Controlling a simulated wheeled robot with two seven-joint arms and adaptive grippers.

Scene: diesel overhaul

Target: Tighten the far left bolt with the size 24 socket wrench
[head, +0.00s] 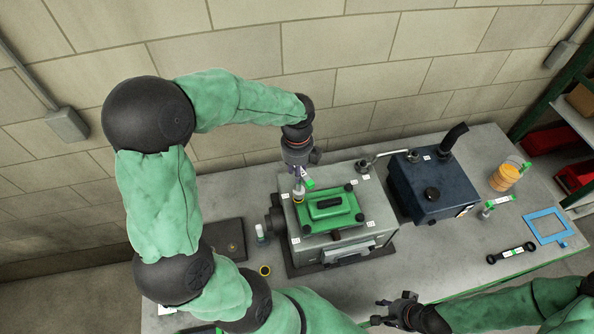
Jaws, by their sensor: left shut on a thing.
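The grey engine block (372,245) with its green cover (330,211) sits on the bench. Dark bolts show at the cover's corners, such as the far right one (348,187) and the near right one (360,217). The size marking is unreadable. My right gripper (384,312) is open and empty near the bench's front edge.
A dark blue tank (432,190) stands right of the engine. Another tagged tool (487,212), an orange-filled container (505,178), a black wrench (511,253) and a blue frame (547,227) lie further right.

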